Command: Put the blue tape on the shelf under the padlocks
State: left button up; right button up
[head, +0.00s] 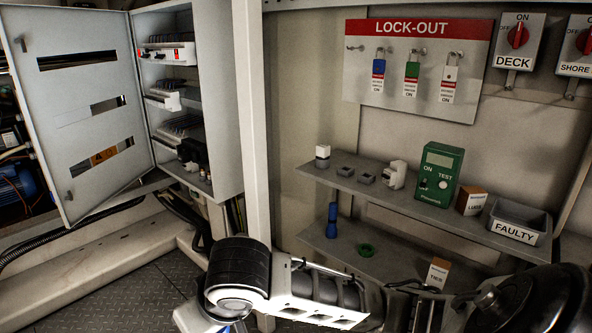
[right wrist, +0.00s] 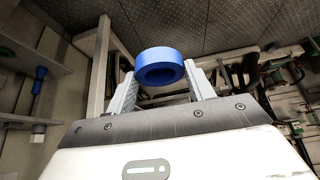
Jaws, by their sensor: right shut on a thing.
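The blue tape (right wrist: 160,56) is a blue ring held between the fingertips of my right gripper (right wrist: 160,78) in the right wrist view, over the dark floor. In the head view my right arm reaches in from the right, and its gripper end is low, left of the shelves. Only a sliver of blue shows there at the bottom edge. The padlocks hang in a row on the lock-out board: blue (head: 378,68), green (head: 411,72) and white (head: 449,76). Under them is the upper shelf (head: 425,208), with the lower shelf (head: 310,234) beneath. My left gripper is not in view.
The upper shelf holds small grey parts, a green tester (head: 439,175), a label box (head: 470,201) and the FAULTY bin (head: 518,222). The lower shelf holds a blue tool (head: 332,220), a green ring (head: 366,250) and a TIES box (head: 437,273). A white post (head: 252,120) stands left of the shelves.

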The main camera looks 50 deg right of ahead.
aim_at(412, 176)
jog(key=z, duration=0.15)
jog(key=i, duration=1.65)
jog(key=z, duration=0.85)
